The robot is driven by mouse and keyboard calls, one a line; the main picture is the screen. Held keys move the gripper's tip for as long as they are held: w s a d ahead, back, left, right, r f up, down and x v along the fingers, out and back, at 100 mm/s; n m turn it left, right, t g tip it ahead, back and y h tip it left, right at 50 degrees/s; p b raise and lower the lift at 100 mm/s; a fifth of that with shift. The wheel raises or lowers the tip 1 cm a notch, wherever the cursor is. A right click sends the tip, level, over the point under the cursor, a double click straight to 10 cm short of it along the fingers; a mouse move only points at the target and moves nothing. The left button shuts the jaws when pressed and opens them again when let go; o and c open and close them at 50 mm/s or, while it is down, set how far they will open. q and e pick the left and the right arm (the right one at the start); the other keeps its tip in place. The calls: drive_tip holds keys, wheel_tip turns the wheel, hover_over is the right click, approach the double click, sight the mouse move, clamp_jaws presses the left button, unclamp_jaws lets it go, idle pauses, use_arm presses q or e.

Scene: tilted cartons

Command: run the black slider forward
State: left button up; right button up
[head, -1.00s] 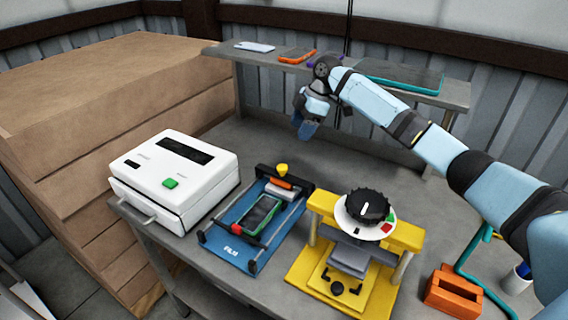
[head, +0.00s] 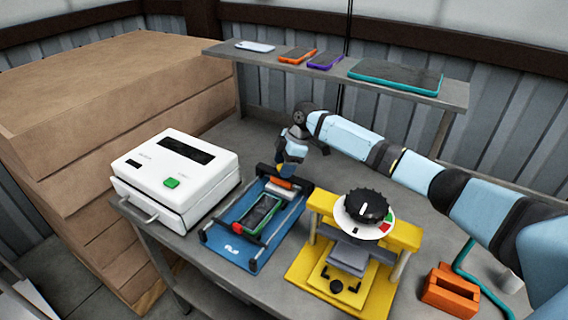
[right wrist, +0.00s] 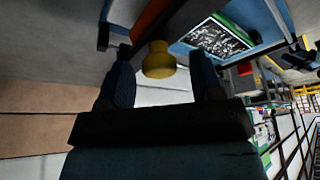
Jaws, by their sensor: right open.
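The blue film rig (head: 228,250) stands on the bench with two side rails and a phone in a green frame (head: 262,213) on it. The fingers are open and stand either side of the knob; contact cannot be made out. My left gripper is not in view.
A white box machine (head: 178,185) with a green button stands left of the rig. A yellow press (head: 400,235) with a black dial stands close on the right. An orange block (head: 452,292) lies further right. A shelf (head: 335,75) holding several devices runs behind.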

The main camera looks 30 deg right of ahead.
clamp_jaws()
drive_tip(key=s+a+p, duration=0.1)
drive_tip(key=a, duration=0.1)
drive_tip(key=s+a+p, duration=0.2)
drive_tip(key=a, duration=0.1)
drive_tip(key=s+a+p, duration=0.1)
drive_tip(key=a+p, duration=0.1)
drive_tip(key=shift+s+a+r, duration=0.15)
drive_tip(key=shift+s+a, duration=0.2)
drive_tip(key=shift+a, duration=0.15)
unclamp_jaws()
